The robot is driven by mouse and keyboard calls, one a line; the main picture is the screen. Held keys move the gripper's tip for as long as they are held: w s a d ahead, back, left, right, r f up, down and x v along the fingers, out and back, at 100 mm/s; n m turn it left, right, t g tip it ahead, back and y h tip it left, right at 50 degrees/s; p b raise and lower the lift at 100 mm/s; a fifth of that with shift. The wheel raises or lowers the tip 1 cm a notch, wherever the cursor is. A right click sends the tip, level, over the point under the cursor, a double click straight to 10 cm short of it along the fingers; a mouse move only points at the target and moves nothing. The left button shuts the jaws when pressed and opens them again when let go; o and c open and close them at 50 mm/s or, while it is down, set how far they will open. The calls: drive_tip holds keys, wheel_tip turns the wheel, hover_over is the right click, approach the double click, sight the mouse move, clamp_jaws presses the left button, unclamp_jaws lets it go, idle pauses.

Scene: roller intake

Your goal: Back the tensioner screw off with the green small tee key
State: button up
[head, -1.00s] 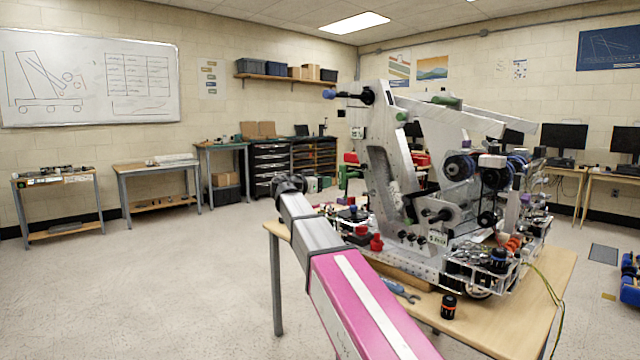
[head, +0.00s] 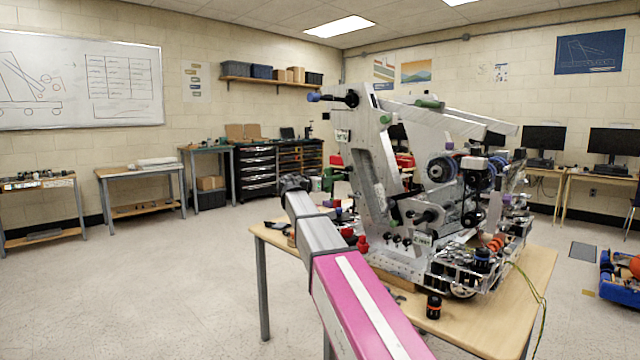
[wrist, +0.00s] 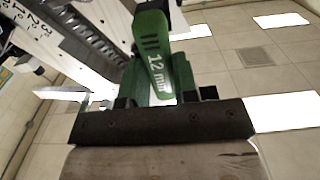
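My gripper's black fingers (wrist: 166,95) stand on either side of a green tee key (wrist: 158,62), which fills the gap between them. The key's raised part is marked "12 mm" and points up and away from the wrist. A silver perforated plate (wrist: 85,40) with dark marks is close to the key at the upper left. I cannot pick out the tensioner screw.
The machine stands on a wooden table (head: 525,290). A black and orange cylinder (head: 433,306) stands near the table's front edge, and yellow cables hang off the right side. Red parts (head: 362,243) are close to my arm. The floor at left is clear.

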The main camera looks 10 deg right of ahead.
clamp_jaws()
drive_tip(key=shift+s+a, duration=0.15)
drive_tip(key=shift+v, duration=1.55)
